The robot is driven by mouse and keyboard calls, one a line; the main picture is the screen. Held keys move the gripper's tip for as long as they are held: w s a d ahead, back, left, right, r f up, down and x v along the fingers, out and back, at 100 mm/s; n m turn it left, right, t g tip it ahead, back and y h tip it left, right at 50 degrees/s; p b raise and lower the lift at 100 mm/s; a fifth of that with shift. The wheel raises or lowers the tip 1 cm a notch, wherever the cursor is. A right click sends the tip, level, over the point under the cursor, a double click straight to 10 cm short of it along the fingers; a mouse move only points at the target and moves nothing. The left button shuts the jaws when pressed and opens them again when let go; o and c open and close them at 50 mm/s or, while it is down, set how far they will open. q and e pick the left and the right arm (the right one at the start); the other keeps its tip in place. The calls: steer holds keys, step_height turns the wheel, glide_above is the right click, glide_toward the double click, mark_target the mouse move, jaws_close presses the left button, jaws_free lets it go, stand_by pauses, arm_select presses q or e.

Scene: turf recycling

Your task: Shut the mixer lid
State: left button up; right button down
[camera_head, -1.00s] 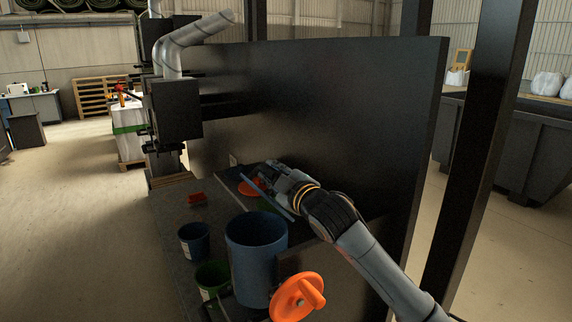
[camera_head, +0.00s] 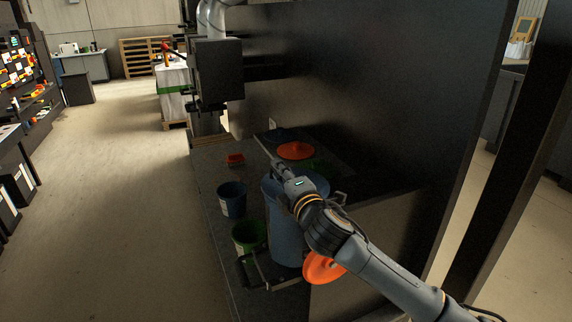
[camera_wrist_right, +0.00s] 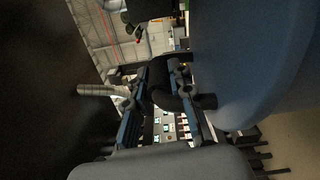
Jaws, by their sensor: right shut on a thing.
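The mixer is a blue drum (camera_head: 287,235) with an orange handwheel (camera_head: 322,267) on its front. A blue round lid (camera_head: 316,184) shows at the drum's top, partly behind my right gripper; I cannot tell whether it lies flush on the rim. My right gripper (camera_head: 278,166) is over the drum's top. In the right wrist view my right gripper (camera_wrist_right: 165,105) is shut on a black curved handle (camera_wrist_right: 178,98), next to a large smooth blue surface (camera_wrist_right: 262,65). My left gripper is not in view.
A blue bucket (camera_head: 232,200) and a green bucket (camera_head: 249,237) stand left of the drum. An orange disc (camera_head: 296,151) and a small red tray (camera_head: 235,159) lie behind it. A tall black panel (camera_head: 370,90) rises at the right. The floor (camera_head: 110,200) at the left is clear.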

steer(key=shift+a+f+n, duration=0.15)
steer(key=shift+f+n, duration=0.15)
steer(key=shift+f, duration=0.1)
steer(key=c, duration=1.4)
jaws_free()
steer(key=shift+c, duration=0.2)
steer(key=shift+s, duration=0.15)
steer(key=v, duration=1.2)
